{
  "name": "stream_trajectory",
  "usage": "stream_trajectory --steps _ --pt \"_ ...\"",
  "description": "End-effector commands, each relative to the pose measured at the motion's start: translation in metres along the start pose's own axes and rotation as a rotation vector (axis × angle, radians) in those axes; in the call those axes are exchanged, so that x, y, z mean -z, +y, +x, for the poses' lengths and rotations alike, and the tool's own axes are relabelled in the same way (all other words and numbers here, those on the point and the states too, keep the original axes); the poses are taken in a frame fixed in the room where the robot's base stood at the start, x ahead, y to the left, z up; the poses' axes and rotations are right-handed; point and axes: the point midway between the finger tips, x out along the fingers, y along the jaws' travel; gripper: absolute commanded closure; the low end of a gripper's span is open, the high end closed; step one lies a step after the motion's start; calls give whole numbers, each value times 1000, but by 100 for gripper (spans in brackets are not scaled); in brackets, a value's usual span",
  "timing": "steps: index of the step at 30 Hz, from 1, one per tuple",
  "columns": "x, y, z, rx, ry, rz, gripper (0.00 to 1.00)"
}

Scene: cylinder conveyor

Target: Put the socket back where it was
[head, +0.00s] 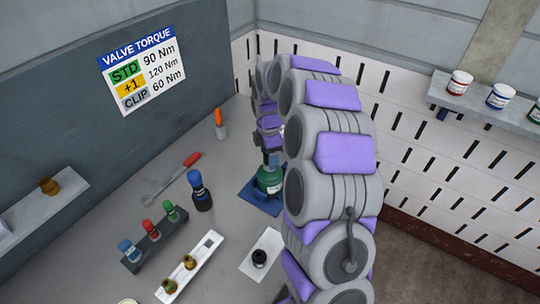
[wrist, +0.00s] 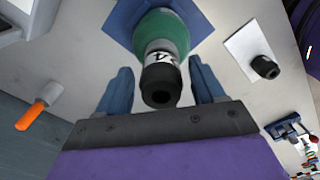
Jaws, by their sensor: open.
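My gripper (wrist: 160,66) is open, its two blue fingers on either side of a black socket-like cylinder (wrist: 160,84) with a round hole in its end. That cylinder is in line with a green round body (wrist: 165,30), which stands on a blue mat (wrist: 120,22). I cannot tell whether the fingers touch it. In the head view my gripper (head: 272,158) is just above the green body (head: 269,181), partly hidden by my arm. Another black socket (head: 259,258) sits on a white pad (head: 268,240); it also shows in the wrist view (wrist: 265,67).
A dark rack (head: 150,245) holds blue, red and green pieces. A white tray (head: 205,247) holds small brass and dark pieces. A blue-topped dark tool (head: 200,190), a red-handled wrench (head: 168,182) and an orange-tipped item (head: 220,124) are on the bench. A torque sign (head: 142,70) hangs behind.

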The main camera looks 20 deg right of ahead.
Motion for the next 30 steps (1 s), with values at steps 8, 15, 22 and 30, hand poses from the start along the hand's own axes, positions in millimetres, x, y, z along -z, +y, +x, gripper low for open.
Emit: stream_trajectory --steps 8,15,22,30 --pt "-5 0 1 2 4 0 56" --pt "-5 0 1 2 4 1 79" --pt "-4 0 1 3 3 0 97" --pt "-4 0 -7 2 3 0 98"
